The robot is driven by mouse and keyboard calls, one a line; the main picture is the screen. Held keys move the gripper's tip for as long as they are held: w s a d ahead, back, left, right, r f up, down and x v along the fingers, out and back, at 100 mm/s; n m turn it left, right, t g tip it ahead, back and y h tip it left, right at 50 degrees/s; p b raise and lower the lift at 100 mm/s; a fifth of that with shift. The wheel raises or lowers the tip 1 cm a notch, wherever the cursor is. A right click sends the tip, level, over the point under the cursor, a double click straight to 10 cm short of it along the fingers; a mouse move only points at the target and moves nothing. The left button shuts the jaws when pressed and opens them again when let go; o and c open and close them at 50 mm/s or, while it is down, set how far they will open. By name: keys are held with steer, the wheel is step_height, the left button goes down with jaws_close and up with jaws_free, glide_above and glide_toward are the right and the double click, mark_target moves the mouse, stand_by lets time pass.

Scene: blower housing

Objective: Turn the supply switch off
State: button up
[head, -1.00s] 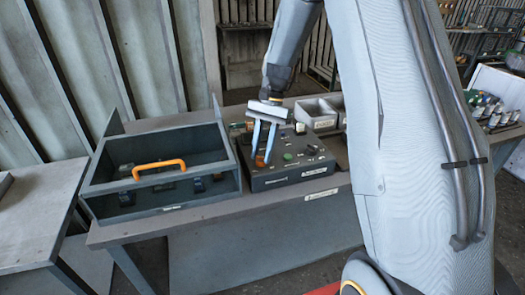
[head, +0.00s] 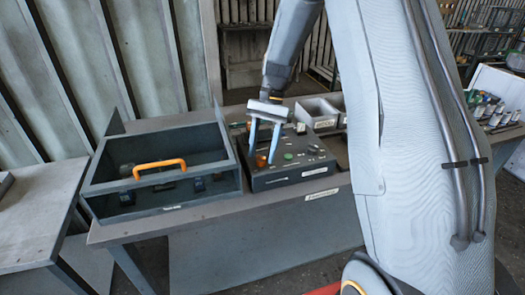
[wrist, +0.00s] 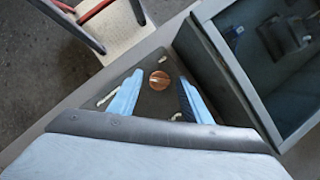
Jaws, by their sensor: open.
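A dark control box (head: 290,172) sits on the bench, with a green button (head: 288,156) and several small knobs on its top. An orange-copper round knob (head: 262,160) stands near the box's left side. In the wrist view the knob (wrist: 159,80) carries a pale mark. Which control is the supply switch cannot be read from the labels. My gripper (head: 260,161) points down over this knob, its two blue fingers open. In the wrist view my gripper (wrist: 160,84) has one finger on each side of the knob, with gaps visible.
A grey open-topped box (head: 160,202) with an orange handle (head: 159,168) stands close on the left. Grey bins (head: 318,112) stand behind the control box. The bench (head: 230,213) has a bare strip in front. Another table (head: 35,215) stands at far left.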

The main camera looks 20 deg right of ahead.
steer(key=b+v, duration=0.2)
steer(key=v, duration=0.5)
steer(key=shift+r, duration=0.3)
steer(key=shift+d, duration=0.1)
steer(key=s+a+f+n+t+h, duration=0.1)
steer(key=s+f+n, duration=0.3)
steer(key=s, duration=0.6)
steer(key=s+a+f+n+t+h+b, duration=0.1)
steer(key=s+f+n+t+h, duration=0.1)
steer(key=s, duration=0.7)
steer(key=f+n+t, duration=0.1)
steer(key=f+n, duration=0.1)
steer(key=shift+s+a+n+t+b, duration=0.3)
steer(key=shift+s+n, duration=0.1)
